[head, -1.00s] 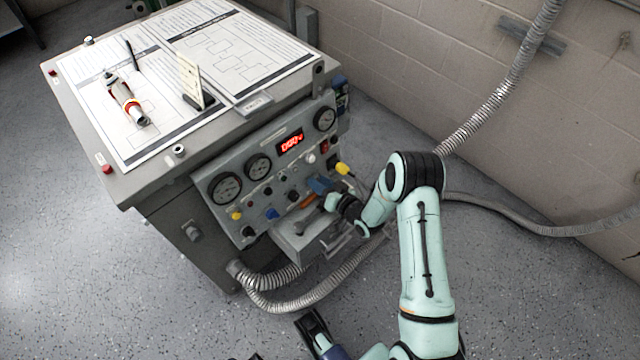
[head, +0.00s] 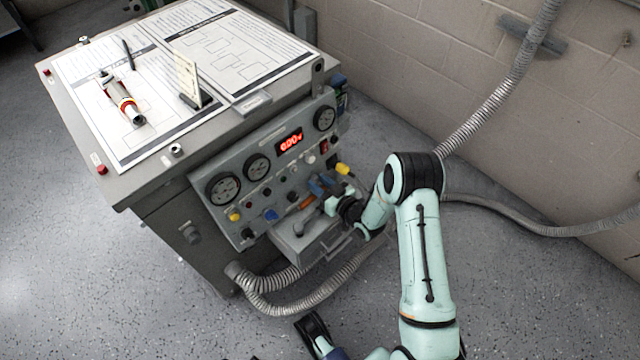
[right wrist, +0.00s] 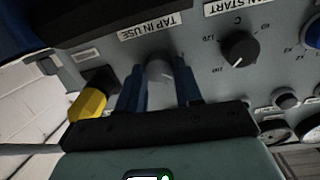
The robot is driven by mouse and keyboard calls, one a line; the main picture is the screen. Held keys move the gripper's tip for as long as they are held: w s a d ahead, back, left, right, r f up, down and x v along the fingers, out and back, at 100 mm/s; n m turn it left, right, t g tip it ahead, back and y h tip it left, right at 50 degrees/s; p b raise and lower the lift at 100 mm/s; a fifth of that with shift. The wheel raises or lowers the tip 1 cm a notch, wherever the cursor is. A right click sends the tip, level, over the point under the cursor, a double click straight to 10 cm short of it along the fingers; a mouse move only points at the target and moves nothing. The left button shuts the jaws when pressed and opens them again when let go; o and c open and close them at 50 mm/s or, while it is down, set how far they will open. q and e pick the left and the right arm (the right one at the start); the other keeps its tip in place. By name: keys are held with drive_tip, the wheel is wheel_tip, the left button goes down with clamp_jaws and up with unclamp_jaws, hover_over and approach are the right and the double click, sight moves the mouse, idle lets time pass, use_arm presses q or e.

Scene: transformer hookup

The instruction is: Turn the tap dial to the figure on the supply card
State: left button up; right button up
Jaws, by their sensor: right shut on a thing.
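The tap dial (right wrist: 158,70) is a grey knob under the upside-down "TAP IN USE" label in the right wrist view. The blue fingers of my right gripper (right wrist: 160,88) stand on either side of it and are shut on it. In the head view my right gripper (head: 322,188) is at the right part of the sloping control panel (head: 228,160) and hides the dial. The supply card (head: 186,72) seems to be the pale card standing upright on the cabinet top; its writing is too small to read.
A yellow knob (right wrist: 88,103) and a black dial (right wrist: 238,48) flank the gripper. The panel carries gauges (head: 223,187) and a red display (head: 290,143). A grey drawer box (head: 312,240) juts out below. A tool (head: 122,98) lies on papers on top. A hose (head: 300,298) curves along the floor.

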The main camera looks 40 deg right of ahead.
drive_tip(key=o, duration=1)
drive_tip(key=shift+o, duration=0.2)
drive_tip(key=shift+s, duration=0.15)
use_arm(q)
drive_tip(key=shift+g+h, duration=0.3)
drive_tip(key=shift+g, duration=0.3)
drive_tip(key=s, duration=0.1)
drive_tip(key=s+d+r+p, duration=0.2)
drive_tip(key=shift+s+r, duration=0.25)
drive_tip(key=shift+s, duration=0.1)
use_arm(e)
drive_tip(key=s+r, duration=0.2)
drive_tip(key=s, duration=1.1)
drive_tip(key=shift+d+r, duration=0.15)
drive_tip(key=shift+r, duration=0.05)
